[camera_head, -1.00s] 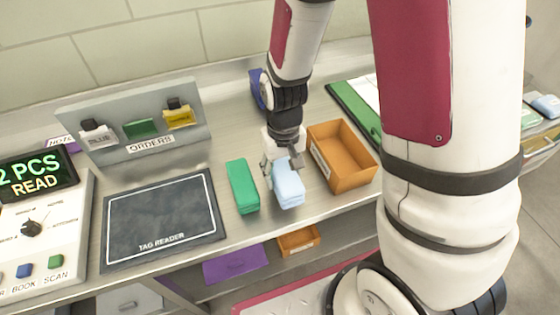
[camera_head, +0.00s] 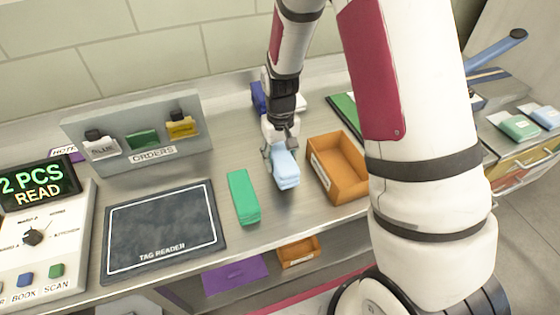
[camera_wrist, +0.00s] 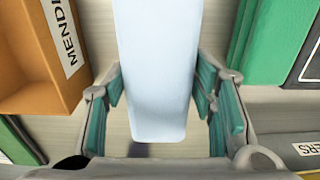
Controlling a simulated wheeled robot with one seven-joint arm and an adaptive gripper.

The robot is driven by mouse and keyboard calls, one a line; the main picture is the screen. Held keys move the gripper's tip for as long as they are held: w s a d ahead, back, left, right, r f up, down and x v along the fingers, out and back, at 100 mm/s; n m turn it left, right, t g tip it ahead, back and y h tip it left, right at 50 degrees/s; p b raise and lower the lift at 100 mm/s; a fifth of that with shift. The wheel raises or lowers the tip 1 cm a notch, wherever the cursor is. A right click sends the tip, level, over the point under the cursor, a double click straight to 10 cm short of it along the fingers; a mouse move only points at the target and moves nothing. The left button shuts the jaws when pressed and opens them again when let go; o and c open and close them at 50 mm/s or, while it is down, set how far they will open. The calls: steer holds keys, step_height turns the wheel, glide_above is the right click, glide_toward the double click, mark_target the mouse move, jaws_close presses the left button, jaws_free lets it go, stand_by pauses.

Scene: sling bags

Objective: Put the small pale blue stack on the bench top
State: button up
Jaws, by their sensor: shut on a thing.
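The small pale blue stack (camera_head: 286,167) is over the steel bench top (camera_head: 300,208), between the green stack (camera_head: 243,196) and the orange bin (camera_head: 338,166). My gripper (camera_head: 281,148) is shut on it from above, its fingers on either side. The stack seems to hang a little above the bench, though the gap is hard to judge. In the wrist view the pale blue stack (camera_wrist: 157,70) runs between my finger pads (camera_wrist: 163,100). The bench under it is partly hidden.
The tag reader mat (camera_head: 161,230) lies left of the green stack. The orders rack (camera_head: 140,130) stands behind it. Bare bench lies in front of the held stack. A lower shelf holds a purple item (camera_head: 236,274) and a small orange bin (camera_head: 298,251).

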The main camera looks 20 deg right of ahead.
mark_target(280, 161)
steer(key=shift+w+d, duration=0.15)
steer(key=shift+w, duration=0.4)
steer(key=shift+w+f+p, duration=0.15)
steer(key=shift+f+p, duration=0.25)
steer(key=shift+f, duration=1.4)
steer(key=shift+f, duration=0.1)
steer(key=o, duration=1.3)
steer(key=shift+c, duration=0.2)
